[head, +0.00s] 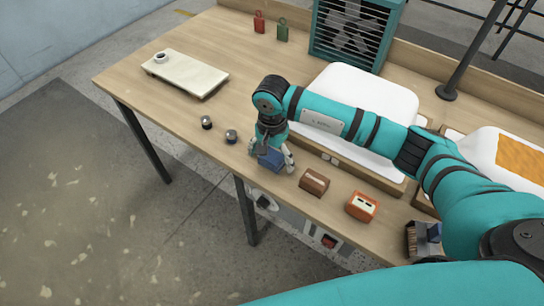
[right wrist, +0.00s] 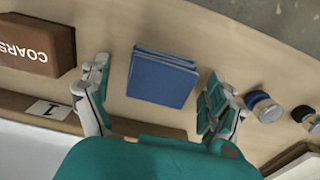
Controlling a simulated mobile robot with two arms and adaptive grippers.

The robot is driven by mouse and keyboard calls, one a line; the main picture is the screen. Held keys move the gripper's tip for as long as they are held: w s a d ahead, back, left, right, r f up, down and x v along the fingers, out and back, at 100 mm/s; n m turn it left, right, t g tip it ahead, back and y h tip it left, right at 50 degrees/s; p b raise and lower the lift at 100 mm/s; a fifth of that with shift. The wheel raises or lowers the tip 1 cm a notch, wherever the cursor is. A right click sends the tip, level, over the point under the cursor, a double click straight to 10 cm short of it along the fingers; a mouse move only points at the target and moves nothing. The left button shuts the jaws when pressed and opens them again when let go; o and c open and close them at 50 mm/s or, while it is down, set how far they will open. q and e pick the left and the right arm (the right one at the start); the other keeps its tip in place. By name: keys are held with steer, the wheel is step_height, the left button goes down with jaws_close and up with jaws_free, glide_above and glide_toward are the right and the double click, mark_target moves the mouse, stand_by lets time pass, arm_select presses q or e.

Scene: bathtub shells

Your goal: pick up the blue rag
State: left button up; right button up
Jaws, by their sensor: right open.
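The blue rag (right wrist: 162,80) is a folded square pad lying on the wooden table near its front edge. In the head view the rag (head: 270,159) shows partly, beneath my right gripper (head: 272,154). In the right wrist view my right gripper (right wrist: 158,76) is open, with one finger on each side of the rag. Bare wood shows between the rag and both fingers, so neither touches it. My left gripper is not in view.
A brown COARSE block (right wrist: 38,45) sits close beside the gripper, with an orange block (head: 362,206) further right. Two small jars (head: 231,137) (head: 206,122) stand left. A white shell (head: 365,100) lies behind.

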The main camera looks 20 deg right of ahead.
mark_target(272, 155)
steer(key=shift+c, duration=0.2)
steer(key=c, duration=1.2)
steer(key=shift+r, duration=0.1)
steer(key=shift+r+b, duration=0.3)
steer(key=shift+r, duration=0.25)
step_height(272, 155, up, 2)
steer(key=shift+r+b, duration=0.15)
steer(key=shift+b, duration=0.3)
steer(key=s+b, duration=0.1)
steer(key=s, duration=0.4)
steer(key=s+a+r+b, duration=0.1)
steer(key=s, duration=0.4)
steer(key=s+a+b, duration=0.1)
steer(key=s, duration=0.5)
steer(key=shift+r, duration=0.2)
